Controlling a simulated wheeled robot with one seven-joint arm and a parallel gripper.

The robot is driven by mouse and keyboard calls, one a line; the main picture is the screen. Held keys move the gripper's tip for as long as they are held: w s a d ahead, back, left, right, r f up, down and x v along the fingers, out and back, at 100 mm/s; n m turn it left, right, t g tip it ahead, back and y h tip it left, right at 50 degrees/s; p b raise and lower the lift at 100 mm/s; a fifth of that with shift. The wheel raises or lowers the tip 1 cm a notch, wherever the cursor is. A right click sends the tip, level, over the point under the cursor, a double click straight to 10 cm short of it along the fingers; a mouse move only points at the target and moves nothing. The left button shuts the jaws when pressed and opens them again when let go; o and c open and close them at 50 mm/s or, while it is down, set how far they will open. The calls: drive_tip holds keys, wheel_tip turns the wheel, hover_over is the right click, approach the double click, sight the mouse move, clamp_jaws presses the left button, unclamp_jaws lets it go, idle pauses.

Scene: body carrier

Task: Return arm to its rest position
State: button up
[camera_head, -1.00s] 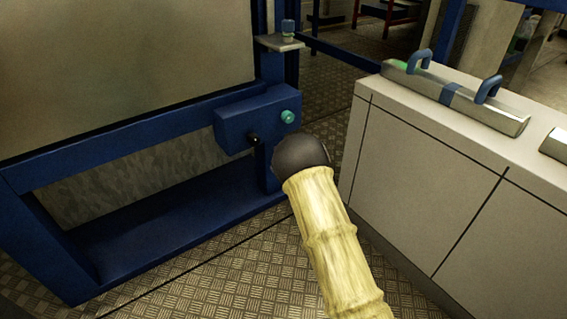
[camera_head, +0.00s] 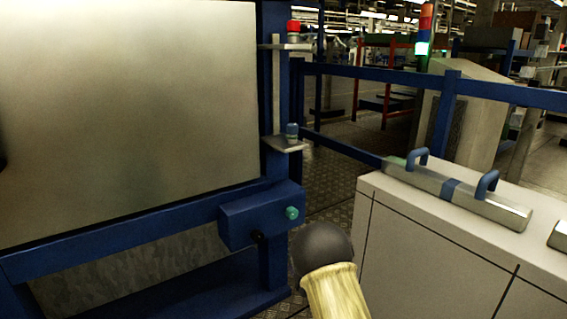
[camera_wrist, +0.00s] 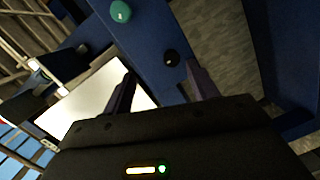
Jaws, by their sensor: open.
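My arm shows in the head view as a pale sleeved link with a dark rounded joint, low and right of centre, in front of the blue frame. My gripper (camera_wrist: 163,90) shows in the wrist view with its two dark fingers apart and nothing between them. Beyond the fingers is the blue control box (camera_head: 262,215) with a green button (camera_head: 292,213) and a black knob (camera_head: 257,237). The green button (camera_wrist: 120,11) and black knob (camera_wrist: 171,58) also show in the wrist view, the knob near the right finger. In the head view the fingers are hidden.
A blue frame with a large grey panel (camera_head: 125,110) fills the left. A light cabinet (camera_head: 430,245) with a metal bar and blue handles (camera_head: 455,192) stands close on the right. A blue rail (camera_head: 400,80) crosses behind. Patterned floor lies between.

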drive_tip(key=s+d+r+m+g+h+p, duration=0.3)
drive_tip(key=s+d+r+m+g+h, duration=0.3)
drive_tip(key=s+d+m, duration=0.5)
drive_tip(key=s+r+m+g+h+p, duration=0.1)
drive_tip(key=s+r+m+g, duration=0.2)
drive_tip(key=s, duration=0.9)
drive_tip(key=s+r+m+g+p, duration=0.1)
drive_tip(key=s+r+m+g, duration=0.3)
drive_tip(key=s, duration=0.7)
wheel_tip(320, 180, up, 35)
drive_tip(key=m+p, duration=0.1)
drive_tip(key=p, duration=3.7)
drive_tip(key=shift+r+t, duration=0.15)
drive_tip(key=shift+t, duration=0.15)
drive_tip(key=shift+s, duration=0.1)
